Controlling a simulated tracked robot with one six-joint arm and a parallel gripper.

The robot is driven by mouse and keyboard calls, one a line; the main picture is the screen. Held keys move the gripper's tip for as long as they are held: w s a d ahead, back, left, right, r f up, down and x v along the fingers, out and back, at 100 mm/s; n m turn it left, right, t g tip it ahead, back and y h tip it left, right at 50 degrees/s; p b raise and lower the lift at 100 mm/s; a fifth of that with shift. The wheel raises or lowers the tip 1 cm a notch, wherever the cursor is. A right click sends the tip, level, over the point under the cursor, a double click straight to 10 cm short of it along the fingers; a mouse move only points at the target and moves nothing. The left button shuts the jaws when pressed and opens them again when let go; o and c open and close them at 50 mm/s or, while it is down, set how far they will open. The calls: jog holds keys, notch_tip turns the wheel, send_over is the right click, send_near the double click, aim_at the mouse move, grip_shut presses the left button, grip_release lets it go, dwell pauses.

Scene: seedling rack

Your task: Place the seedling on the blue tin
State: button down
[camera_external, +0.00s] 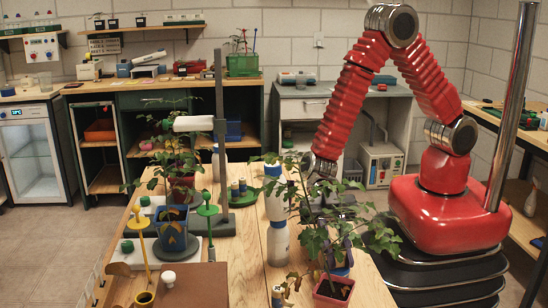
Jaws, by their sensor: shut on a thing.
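My gripper (322,182) reaches down at the right side of the wooden table, partly hidden by leaves. It is shut on a seedling (340,215) whose dark pot (346,248) shows among the foliage. A blue thing, which looks like the blue tin (342,269), shows just below that pot, mostly hidden by the front plant. I cannot tell whether pot and tin touch. Another seedling in a pinkish-red pot (333,291) stands in front of them at the table's near end.
White bottles (278,243) stand just left of the held seedling. Further left are a grey stand (220,150), a potted plant (181,185), a blue container (173,228), and green (208,211) and yellow (138,222) upright tools. Bare table shows in the front middle.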

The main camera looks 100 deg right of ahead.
jog(key=shift+f, duration=0.1)
jog(key=c, duration=1.5)
grip_release()
jog(key=shift+c, duration=0.2)
jog(key=v, duration=1.2)
